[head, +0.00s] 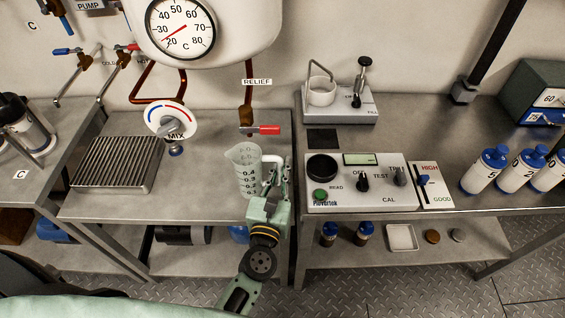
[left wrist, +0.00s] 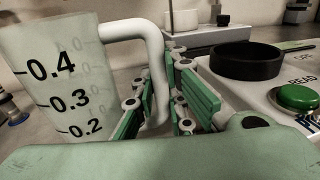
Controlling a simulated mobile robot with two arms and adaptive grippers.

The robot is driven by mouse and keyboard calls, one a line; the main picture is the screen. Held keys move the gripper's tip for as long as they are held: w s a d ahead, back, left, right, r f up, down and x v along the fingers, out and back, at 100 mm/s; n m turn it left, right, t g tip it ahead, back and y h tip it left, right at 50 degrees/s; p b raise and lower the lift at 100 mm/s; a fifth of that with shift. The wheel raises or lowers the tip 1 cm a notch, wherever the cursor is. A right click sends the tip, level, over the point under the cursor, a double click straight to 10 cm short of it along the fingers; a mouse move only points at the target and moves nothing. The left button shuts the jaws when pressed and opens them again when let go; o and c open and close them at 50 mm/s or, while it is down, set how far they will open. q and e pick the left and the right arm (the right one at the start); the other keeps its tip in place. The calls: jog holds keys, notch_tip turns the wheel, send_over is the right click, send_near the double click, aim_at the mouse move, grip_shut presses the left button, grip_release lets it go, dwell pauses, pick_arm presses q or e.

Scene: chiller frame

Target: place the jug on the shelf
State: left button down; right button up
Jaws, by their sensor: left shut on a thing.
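The jug (head: 244,170) is a translucent measuring jug with black graduation marks and a white handle. It is upright over the right front part of the middle steel bench (head: 205,205); I cannot tell whether its base touches the top. My left gripper (head: 271,190) is shut on the handle, at the jug's right side. In the left wrist view the jug (left wrist: 60,80) stands at the left, and the green fingers of my left gripper (left wrist: 163,105) lie on both sides of the handle. A lower shelf (head: 205,262) runs under the bench. My right gripper is out of view.
A drain grate (head: 117,165) lies on the bench at left. The MIX dial (head: 170,120) and red-handled relief valve (head: 262,129) are behind. A tester panel (head: 360,182) and several blue-capped bottles (head: 485,170) stand on the right bench. The lower shelf holds blue items and a dark cylinder.

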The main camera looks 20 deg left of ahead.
pick_arm(q)
jog(key=w+f+b, duration=0.2)
jog(key=w, duration=0.1)
jog(key=w+f, duration=0.1)
jog(key=shift+w+a+f+b, duration=0.2)
jog(key=shift+a+f+b, duration=0.1)
jog(key=shift+b, duration=0.1)
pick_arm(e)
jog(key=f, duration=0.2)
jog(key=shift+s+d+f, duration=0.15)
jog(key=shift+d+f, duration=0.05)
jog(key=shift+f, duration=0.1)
pick_arm(q)
jog(key=shift+f, duration=0.15)
jog(key=c, duration=1.8)
grip_release()
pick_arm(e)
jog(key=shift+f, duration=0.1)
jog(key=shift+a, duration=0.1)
